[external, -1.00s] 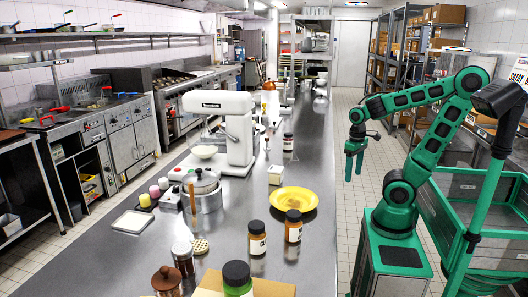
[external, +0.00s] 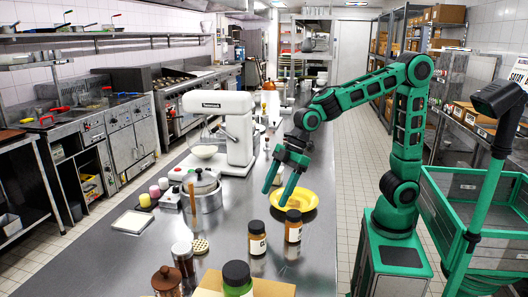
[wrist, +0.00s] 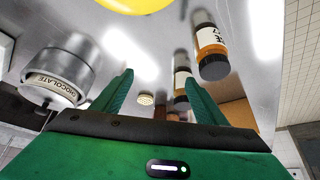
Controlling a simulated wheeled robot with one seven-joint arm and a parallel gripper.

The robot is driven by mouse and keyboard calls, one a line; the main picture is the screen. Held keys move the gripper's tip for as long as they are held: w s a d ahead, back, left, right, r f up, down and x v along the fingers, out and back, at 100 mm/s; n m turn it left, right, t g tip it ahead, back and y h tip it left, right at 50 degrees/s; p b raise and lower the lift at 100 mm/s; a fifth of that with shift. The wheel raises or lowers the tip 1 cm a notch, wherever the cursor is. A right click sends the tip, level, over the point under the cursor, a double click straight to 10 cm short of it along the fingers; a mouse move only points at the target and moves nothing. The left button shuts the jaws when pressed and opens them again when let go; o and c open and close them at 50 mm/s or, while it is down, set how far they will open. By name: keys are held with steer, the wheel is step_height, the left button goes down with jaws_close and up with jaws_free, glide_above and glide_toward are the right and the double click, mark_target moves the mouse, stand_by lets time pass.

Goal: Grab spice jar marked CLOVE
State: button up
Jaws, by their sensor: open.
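Two amber jars with dark lids and white labels stand upright on the steel counter: a left one (external: 257,239) and a right one (external: 293,227). In the wrist view, one jar (wrist: 209,50) shows a label ending in what looks like E; another (wrist: 181,80) stands partly behind my right finger. I cannot read CLOVE for certain on either. My gripper (external: 278,194) is open and empty, pointing down above the counter, beyond the two jars and by the plate's left edge. Its spread fingers also show in the wrist view (wrist: 157,82).
A yellow plate (external: 309,194) lies just right of my gripper.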

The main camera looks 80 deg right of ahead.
steer(key=n+y, duration=0.1)
steer(key=n, duration=0.1)
glide_toward(256, 235)
steer(key=d+f, duration=0.2)
steer(key=d, duration=0.1)
steer(key=shift+w+a+r+x, duration=0.1)
steer(key=shift+a+x, duration=0.05)
steer(key=shift+x, duration=2.5)
steer(key=shift+w+a+r+x, duration=0.1)
steer(key=shift+a+x, duration=0.05)
steer(key=shift+x, duration=2.45)
steer(key=shift+c, duration=0.7)
steer(key=c, duration=1.2)
steer(key=shift+r, duration=0.1)
